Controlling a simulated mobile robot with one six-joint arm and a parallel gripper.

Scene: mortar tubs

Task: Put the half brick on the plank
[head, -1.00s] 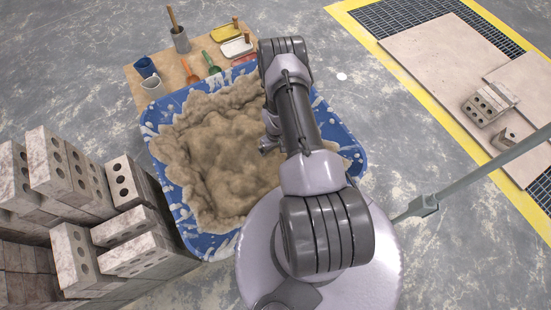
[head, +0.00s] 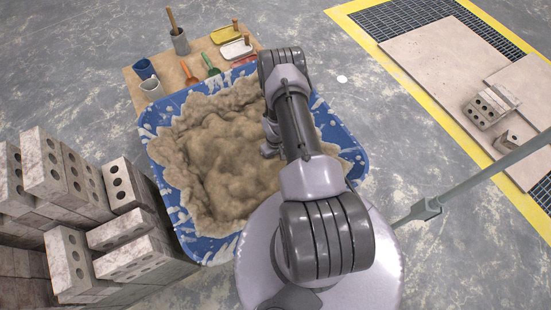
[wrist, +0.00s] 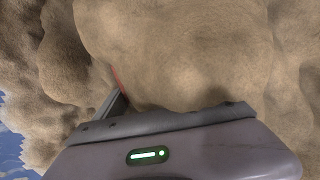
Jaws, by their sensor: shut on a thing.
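My gripper (head: 268,148) is low over the mortar (head: 225,165) in the blue tub (head: 355,152), largely hidden by my arm in the head view. In the wrist view, one finger (wrist: 114,103) shows beside a red sliver. Sandy mortar hides the rest of the jaws. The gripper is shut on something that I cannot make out. A short brick piece that looks like a half brick (head: 507,141) sits on the plywood at the right. A flat wooden board (head: 134,84) lies behind the tub under tools; I cannot tell whether this is the plank.
Stacked bricks (head: 70,175) stand close to the tub's left. A grey pole (head: 480,175) crosses the right side.

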